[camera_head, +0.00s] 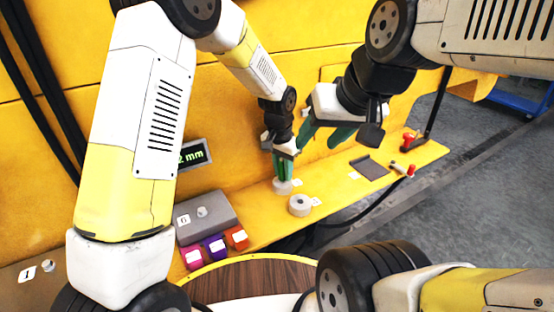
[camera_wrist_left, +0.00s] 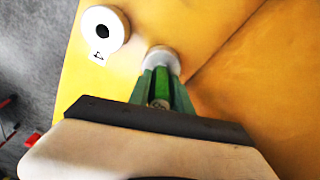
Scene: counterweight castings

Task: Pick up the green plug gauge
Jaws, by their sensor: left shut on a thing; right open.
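My left gripper (camera_head: 282,176) points down over the yellow bench and is shut on the green plug gauge. In the left wrist view, the green plug gauge (camera_wrist_left: 160,90) shows as a narrow shaft between the green fingers of my left gripper (camera_wrist_left: 162,80), which cover most of it. A pale ring casting (camera_head: 282,187) sits right below the fingertips; it also shows in the left wrist view (camera_wrist_left: 161,55). I cannot tell whether the gauge is still inside its hole. My right gripper (camera_head: 322,138) is open and empty, up and to the right of the left one.
Another ring casting (camera_head: 300,206) stands close by, with a label marked 4 (camera_wrist_left: 98,57). A grey block (camera_head: 207,215) and pink, purple and orange boxes (camera_head: 216,247) are at left. A dark plate (camera_head: 369,168) and red-ended items (camera_head: 403,170) lie at right. A display (camera_head: 194,155) hangs behind.

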